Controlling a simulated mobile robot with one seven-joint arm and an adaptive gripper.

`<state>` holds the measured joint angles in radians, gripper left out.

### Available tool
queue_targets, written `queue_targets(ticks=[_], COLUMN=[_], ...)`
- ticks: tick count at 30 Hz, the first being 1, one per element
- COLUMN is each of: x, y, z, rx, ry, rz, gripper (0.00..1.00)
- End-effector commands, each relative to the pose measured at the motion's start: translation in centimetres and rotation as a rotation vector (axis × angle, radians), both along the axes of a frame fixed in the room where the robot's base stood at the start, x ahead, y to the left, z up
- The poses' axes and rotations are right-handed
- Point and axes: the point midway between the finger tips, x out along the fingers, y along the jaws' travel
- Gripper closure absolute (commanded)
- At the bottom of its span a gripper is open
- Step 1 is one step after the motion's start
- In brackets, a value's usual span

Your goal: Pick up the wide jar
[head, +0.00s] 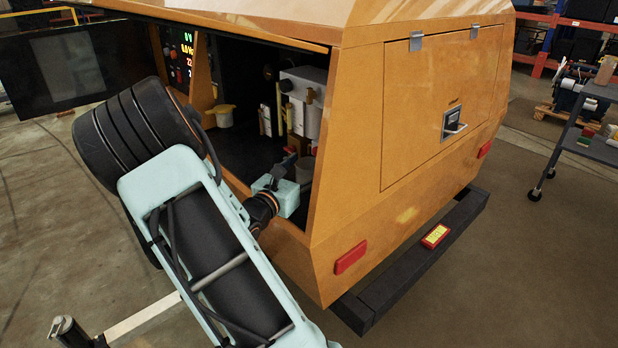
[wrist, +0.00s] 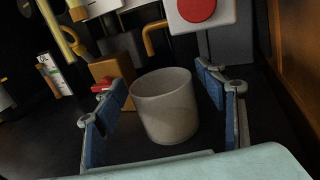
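The wide jar (wrist: 166,112), a plain grey-beige open-topped cup, stands upright on the dark floor of the compartment in the wrist view. My gripper (wrist: 165,88) is open, with one blue-padded finger on each side of the jar. Gaps show between the jar and both fingers, wider on the right. In the head view, my gripper (head: 292,168) reaches into the orange housing, and the jar (head: 305,169) shows small and partly hidden beside it.
A brown block (wrist: 112,69) stands behind the jar to the left, near a yellow pipe (wrist: 52,28). A white box with a red button (wrist: 197,11) is above and behind. The orange wall (wrist: 296,55) bounds the right. A yellowish cup (head: 220,116) stands deeper left inside.

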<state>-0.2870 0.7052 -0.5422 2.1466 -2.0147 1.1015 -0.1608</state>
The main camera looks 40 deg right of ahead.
Motion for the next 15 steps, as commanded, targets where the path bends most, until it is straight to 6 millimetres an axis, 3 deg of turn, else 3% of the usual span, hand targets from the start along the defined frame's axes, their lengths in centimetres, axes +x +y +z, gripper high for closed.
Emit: queue_targets(ticks=[2,10,15], x=[-0.01,-0.02,-0.01], y=[0.02,0.04,0.03], z=[-0.01,-0.02,0.01], rx=[0.0,0.0,-0.001], ry=[0.0,0.0,0.0], rz=[0.0,0.0,0.0], gripper=[0.47,0.77,0.78])
